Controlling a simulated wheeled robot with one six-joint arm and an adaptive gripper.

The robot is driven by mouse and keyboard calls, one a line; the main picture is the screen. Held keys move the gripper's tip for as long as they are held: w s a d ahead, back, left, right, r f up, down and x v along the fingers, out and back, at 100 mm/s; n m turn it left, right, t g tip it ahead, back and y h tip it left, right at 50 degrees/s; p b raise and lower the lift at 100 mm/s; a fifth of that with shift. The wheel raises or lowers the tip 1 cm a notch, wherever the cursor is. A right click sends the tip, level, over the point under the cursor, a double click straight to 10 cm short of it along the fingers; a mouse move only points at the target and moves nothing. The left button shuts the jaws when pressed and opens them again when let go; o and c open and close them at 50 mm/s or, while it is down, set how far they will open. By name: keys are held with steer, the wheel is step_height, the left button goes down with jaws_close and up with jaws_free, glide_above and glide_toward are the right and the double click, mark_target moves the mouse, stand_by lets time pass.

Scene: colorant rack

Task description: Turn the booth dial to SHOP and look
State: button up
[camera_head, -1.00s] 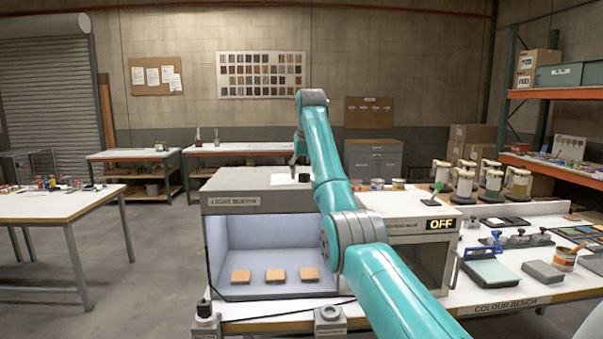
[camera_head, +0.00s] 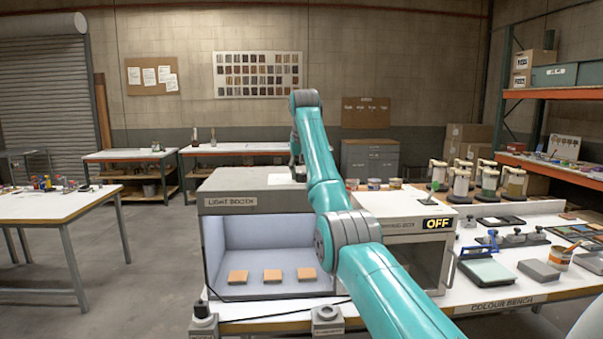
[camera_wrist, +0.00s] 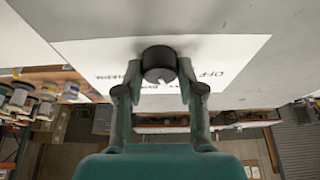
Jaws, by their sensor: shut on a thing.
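The light booth (camera_head: 231,202) stands on the colour bench with its inside lit pale bluish white. Three orange-brown sample tiles (camera_head: 272,275) lie on its floor. In the wrist view the black round dial (camera_wrist: 160,64) sits on a white label sheet (camera_wrist: 220,53) on the booth's top. The label reads OFF at the right; the other words are partly hidden or too small to read surely. My gripper (camera_wrist: 160,82) is shut on the dial, one finger on each side. In the head view my arm hides the dial.
A second box with an OFF display (camera_head: 438,223) stands right of the booth. The colour bench (camera_head: 502,304) holds trays, a grey block (camera_head: 539,270) and a tin (camera_head: 559,257). Another table (camera_head: 60,203) stands at the left, with open floor between.

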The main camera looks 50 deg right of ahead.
steer(key=m+g, duration=0.1)
steer(key=m, duration=0.2)
steer(key=m+g+h, duration=0.1)
steer(key=m, duration=0.2)
steer(key=shift+w+m, duration=0.15)
steer(key=shift+m, duration=0.25)
steer(key=shift+g, duration=0.3)
steer(key=o, duration=1.1)
steer(key=shift+r, duration=0.1)
steer(key=shift+v, duration=5.9)
steer(key=shift+a, duration=0.15)
